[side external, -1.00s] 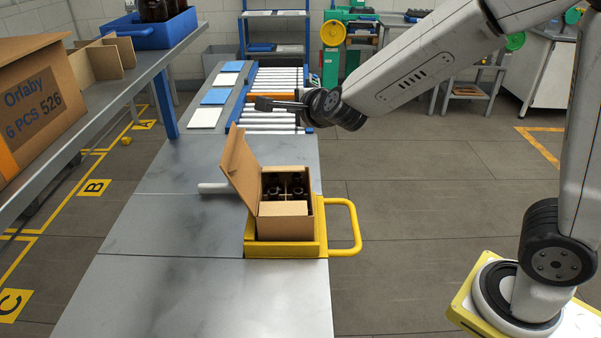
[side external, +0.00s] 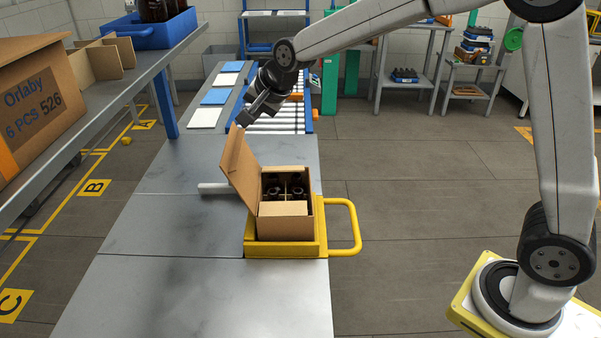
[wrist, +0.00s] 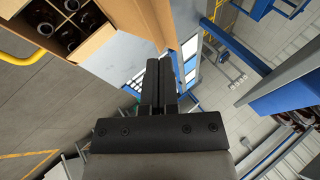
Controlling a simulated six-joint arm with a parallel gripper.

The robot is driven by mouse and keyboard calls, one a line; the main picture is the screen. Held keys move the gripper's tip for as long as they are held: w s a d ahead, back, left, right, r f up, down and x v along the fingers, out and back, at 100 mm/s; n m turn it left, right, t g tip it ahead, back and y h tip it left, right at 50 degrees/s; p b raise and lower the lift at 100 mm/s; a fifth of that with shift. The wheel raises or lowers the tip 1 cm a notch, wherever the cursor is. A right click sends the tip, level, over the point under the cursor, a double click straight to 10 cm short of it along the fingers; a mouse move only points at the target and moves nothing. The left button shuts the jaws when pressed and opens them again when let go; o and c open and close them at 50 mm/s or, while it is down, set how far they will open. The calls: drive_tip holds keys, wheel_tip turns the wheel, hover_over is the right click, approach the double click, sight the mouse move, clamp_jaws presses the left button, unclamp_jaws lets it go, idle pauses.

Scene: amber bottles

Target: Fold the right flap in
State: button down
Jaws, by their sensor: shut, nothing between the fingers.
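An open cardboard box (side external: 284,228) stands upright with dark bottles (side external: 272,189) in its divided inside. A tall flap (side external: 240,168) stands up on its left side in the side view, leaning outward; no raised flap shows on its right side there. A short flap (side external: 283,208) lies inward over the near end. My gripper (side external: 242,121) is shut and empty, close to the tall flap's upper far corner. In the wrist view, the gripper's fingers (wrist: 158,68) are together beside the tall flap (wrist: 148,22); I cannot tell whether they touch it.
The box sits in a yellow holder (side external: 286,250) with a handle loop on its right. A white cylinder (side external: 215,188) lies behind the flap on the metal table (side external: 190,290). A shelf with a large carton (side external: 38,100) stands at left. A roller conveyor (side external: 280,122) lies behind.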

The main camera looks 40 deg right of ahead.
drive_tip(key=d+r+n+g+h, duration=0.1)
drive_tip(key=d+n+g+h, duration=0.25)
drive_tip(key=d, duration=0.35)
drive_tip(key=shift+m+g+h, duration=0.25)
drive_tip(key=shift+m+h, duration=0.1)
drive_tip(key=shift+h, duration=0.2)
drive_tip(key=f, duration=0.4)
drive_tip(key=shift+s+d+f, duration=0.2)
drive_tip(key=shift+d+f, duration=0.05)
drive_tip(key=shift+f, duration=0.1)
hover_over(284, 169)
drive_tip(key=f, duration=0.9)
drive_tip(key=shift+w+d, duration=0.15)
drive_tip(key=shift+d, duration=0.1)
drive_tip(key=f, duration=0.2)
drive_tip(key=shift+s+a+f, duration=0.35)
drive_tip(key=shift+f, duration=0.05)
drive_tip(key=shift+s+a+f, duration=0.15)
drive_tip(key=shift+f, duration=0.4)
